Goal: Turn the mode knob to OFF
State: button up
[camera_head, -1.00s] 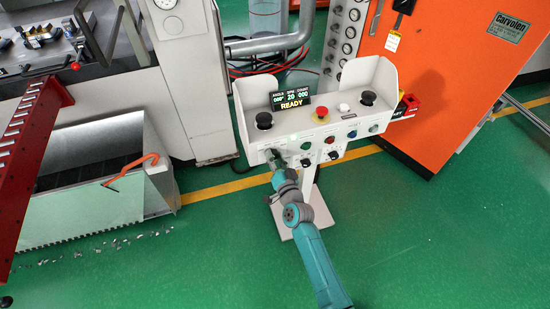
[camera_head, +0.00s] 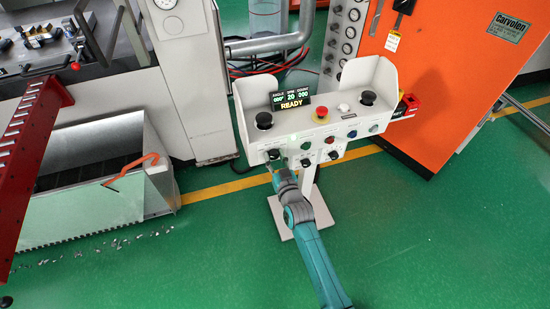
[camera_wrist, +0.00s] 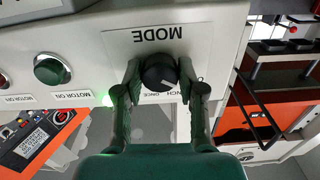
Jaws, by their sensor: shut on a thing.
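The mode knob (camera_wrist: 158,72) is a round black knob with a white pointer line, under an upside-down MODE label in the wrist view. My gripper (camera_wrist: 161,78) has one finger on each side of the knob and is shut on it. The pointer slants toward the right finger. The lettering below the knob is partly covered by my gripper; part of INCH and ONCE shows. In the head view the knob (camera_head: 273,154) is at the lower left of the white control box's front (camera_head: 340,128), with my gripper (camera_head: 278,163) at it. No OFF mark is readable.
A green MOTOR ON button (camera_wrist: 52,70) sits left of the knob in the wrist view. The box also carries a red emergency button (camera_head: 321,114), black palm buttons and a display (camera_head: 290,100) reading READY. Green floor (camera_head: 400,240) is open in front.

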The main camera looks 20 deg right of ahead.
jog(key=shift+n, duration=0.4)
jog(key=o, duration=1.1)
jog(key=shift+o, duration=0.2)
jog(key=s, duration=1.2)
